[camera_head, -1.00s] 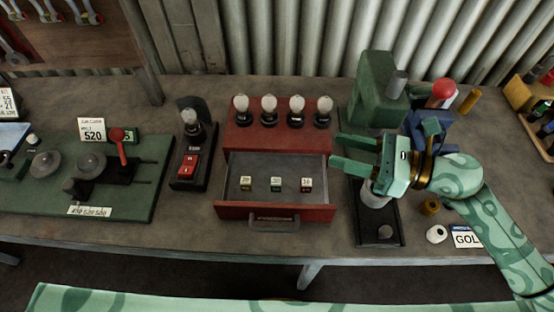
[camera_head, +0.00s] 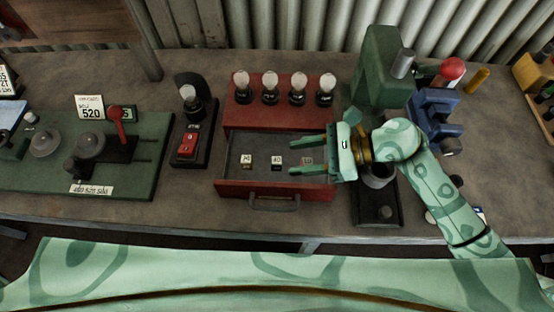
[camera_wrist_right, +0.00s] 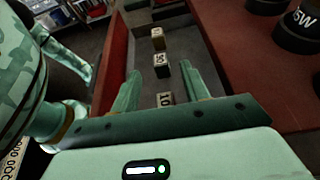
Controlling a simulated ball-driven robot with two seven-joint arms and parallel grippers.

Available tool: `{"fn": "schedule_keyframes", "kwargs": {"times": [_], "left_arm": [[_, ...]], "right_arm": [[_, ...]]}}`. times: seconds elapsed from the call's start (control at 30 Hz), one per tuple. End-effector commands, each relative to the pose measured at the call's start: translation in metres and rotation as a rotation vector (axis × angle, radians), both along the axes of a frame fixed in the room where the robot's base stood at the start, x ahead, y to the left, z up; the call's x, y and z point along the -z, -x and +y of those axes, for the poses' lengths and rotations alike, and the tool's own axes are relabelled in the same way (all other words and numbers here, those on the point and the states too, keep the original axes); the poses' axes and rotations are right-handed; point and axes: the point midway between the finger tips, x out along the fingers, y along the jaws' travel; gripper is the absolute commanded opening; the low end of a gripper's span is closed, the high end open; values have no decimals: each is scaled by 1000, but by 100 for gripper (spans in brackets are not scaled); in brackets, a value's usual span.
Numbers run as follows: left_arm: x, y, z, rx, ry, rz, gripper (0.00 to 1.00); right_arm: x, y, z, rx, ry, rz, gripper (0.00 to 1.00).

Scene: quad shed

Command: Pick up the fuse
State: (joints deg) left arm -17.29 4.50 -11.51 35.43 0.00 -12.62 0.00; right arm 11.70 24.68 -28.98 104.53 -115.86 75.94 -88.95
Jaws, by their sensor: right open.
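Three small fuse blocks with white-topped labels lie in a row in the open red drawer (camera_head: 225,187): a left fuse (camera_head: 247,160), a middle fuse (camera_head: 277,162) and a right fuse (camera_head: 308,161). My right gripper (camera_head: 293,156) is open over the drawer's right side, its fingers pointing left. In the right wrist view the gripper (camera_wrist_right: 160,75) has its fingers apart, with the nearest fuse (camera_wrist_right: 165,99) between them, partly hidden by my gripper body. The middle fuse (camera_wrist_right: 162,68) and the farthest fuse (camera_wrist_right: 158,38) show beyond. My left gripper is not in view.
The red cabinet (camera_head: 250,116) carries several bulbs behind the drawer. A tester with a red switch (camera_head: 187,145) stands left of it. A green press (camera_head: 380,68) and blue vise (camera_head: 437,110) stand right. The drawer's front wall and handle (camera_head: 274,203) face me.

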Motion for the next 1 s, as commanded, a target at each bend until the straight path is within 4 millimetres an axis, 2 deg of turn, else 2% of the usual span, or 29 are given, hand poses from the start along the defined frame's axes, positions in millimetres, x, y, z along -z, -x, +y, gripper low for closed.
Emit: {"fn": "schedule_keyframes", "kwargs": {"times": [0.1,0.2,0.5,0.53,0.67,0.7,1.0], "left_arm": [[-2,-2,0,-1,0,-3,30],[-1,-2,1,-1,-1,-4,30],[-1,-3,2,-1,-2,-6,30],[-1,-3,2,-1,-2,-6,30],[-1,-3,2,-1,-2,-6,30],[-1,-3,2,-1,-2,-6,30],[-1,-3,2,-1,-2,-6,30]], "right_arm": [[5,-1,21,0,-7,3,45],[12,-1,33,1,-4,3,45],[15,-1,40,0,-1,1,45],[15,-1,40,0,-1,1,40],[15,-1,40,0,-1,1,4],[15,-1,40,0,-1,1,0],[14,-1,40,1,-1,1,0]]}}
